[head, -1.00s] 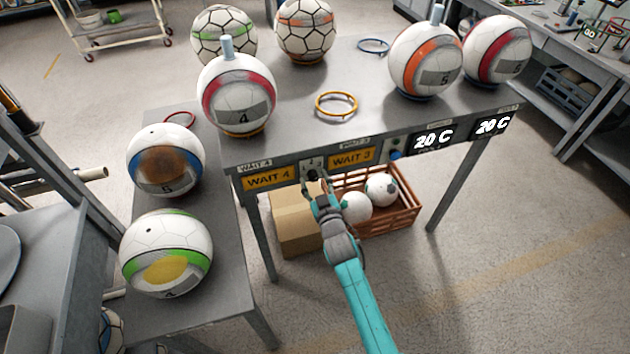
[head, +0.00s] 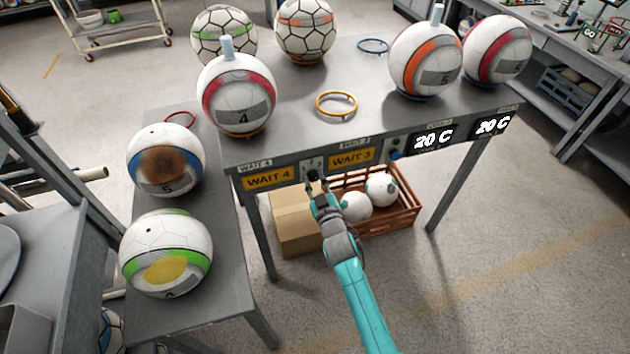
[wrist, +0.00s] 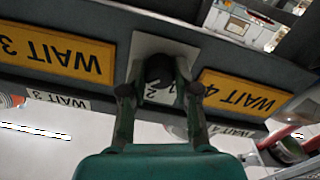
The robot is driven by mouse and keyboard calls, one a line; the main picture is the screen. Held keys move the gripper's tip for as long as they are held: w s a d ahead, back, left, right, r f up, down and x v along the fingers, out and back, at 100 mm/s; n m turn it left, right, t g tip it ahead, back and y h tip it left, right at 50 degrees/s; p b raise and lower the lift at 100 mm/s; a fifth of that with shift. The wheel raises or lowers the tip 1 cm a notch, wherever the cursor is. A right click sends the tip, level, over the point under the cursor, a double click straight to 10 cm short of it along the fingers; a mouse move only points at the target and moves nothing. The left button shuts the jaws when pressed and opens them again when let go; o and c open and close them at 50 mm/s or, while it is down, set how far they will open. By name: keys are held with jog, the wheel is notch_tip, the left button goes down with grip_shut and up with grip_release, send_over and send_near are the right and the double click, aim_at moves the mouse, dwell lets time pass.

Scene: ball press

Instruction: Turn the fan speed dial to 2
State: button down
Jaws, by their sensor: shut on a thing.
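The fan speed dial (wrist: 159,69) is a dark knob on a small pale plate (wrist: 150,44) on the table's front edge, between the yellow WAIT 4 and WAIT 3 signs. The plate also shows in the head view (head: 312,163). My gripper (wrist: 160,91) is shut on the dial, one finger on each side of it, and it also shows in the head view (head: 316,180). In the wrist view, which is upside down, a digit that looks like 2 shows on the plate below the knob. The dial's pointer is hidden, so I cannot tell its setting.
The WAIT 4 sign (head: 269,177) and WAIT 3 sign (head: 351,158) flank the plate. A blue button (head: 394,154) is to the right. A cardboard box (head: 297,222) and a brown crate (head: 399,209) with balls stand below. Several balls rest on the table.

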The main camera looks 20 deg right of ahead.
jog(key=n, duration=0.5)
jog(key=shift+n, duration=1.9)
jog(key=c, duration=0.8)
grip_release()
jog(key=shift+c, duration=0.2)
jog(key=s, duration=1.2)
jog(key=shift+f, duration=0.15)
